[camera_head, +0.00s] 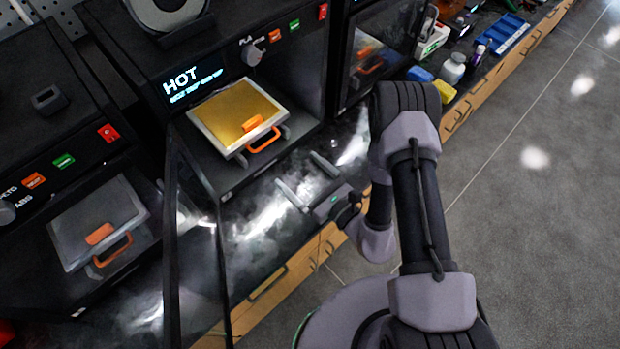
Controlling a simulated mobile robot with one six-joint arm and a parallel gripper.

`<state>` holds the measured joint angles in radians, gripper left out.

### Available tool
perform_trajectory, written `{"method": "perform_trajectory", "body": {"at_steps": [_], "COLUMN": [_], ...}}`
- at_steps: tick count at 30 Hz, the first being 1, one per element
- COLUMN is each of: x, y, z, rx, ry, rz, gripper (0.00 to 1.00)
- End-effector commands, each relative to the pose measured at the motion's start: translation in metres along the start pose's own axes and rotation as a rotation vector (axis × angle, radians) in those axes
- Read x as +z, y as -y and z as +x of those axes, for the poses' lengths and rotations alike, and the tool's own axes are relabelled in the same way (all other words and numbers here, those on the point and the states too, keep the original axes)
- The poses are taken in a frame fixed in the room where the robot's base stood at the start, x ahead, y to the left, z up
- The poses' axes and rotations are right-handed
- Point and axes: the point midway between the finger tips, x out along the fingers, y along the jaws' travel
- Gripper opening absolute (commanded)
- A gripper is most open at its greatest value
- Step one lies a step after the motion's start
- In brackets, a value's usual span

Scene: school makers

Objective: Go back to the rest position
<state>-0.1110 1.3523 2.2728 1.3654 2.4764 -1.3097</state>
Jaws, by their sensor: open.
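My gripper (309,183) is open, its two flat grey fingers apart with nothing between them. It is over the dark bench top in front of the middle 3D printer (190,62). My arm reaches in from the lower right and bends back toward the bench. The printer's display reads HOT. A gold build plate (237,112) with an orange handle lies in the printer's open chamber, apart from my gripper.
The printer's door (193,250) stands open to the left of my gripper. A second printer at left holds a grey plate (97,222). Bottles (452,69), a yellow block (444,91) and a blue tray (503,33) stand farther along the bench. The grey floor at right is clear.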

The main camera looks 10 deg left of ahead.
Motion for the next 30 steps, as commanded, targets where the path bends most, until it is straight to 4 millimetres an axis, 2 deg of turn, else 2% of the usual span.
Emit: {"method": "perform_trajectory", "body": {"at_steps": [3,7,20,22,23,26,27,29,30], "x": [0.0,0.0,0.0,0.01,0.02,0.083,0.117,0.161,0.184], "y": [0.001,0.0,-0.001,-0.002,-0.004,-0.024,-0.04,-0.069,-0.089], "z": [-0.023,-0.035,-0.036,-0.033,-0.029,-0.016,-0.015,-0.025,-0.038], "rx": [-0.004,-0.001,0.003,0.028,0.055,0.247,0.369,0.569,0.7], "ry": [-0.003,0.0,0.001,0.02,0.038,0.14,0.182,0.217,0.217], "rz": [0.002,0.001,-0.001,-0.008,-0.017,-0.071,-0.116,-0.204,-0.277], "gripper": [0.98,0.98,0.98,0.98,0.98,0.98,0.98,0.98,0.98]}}
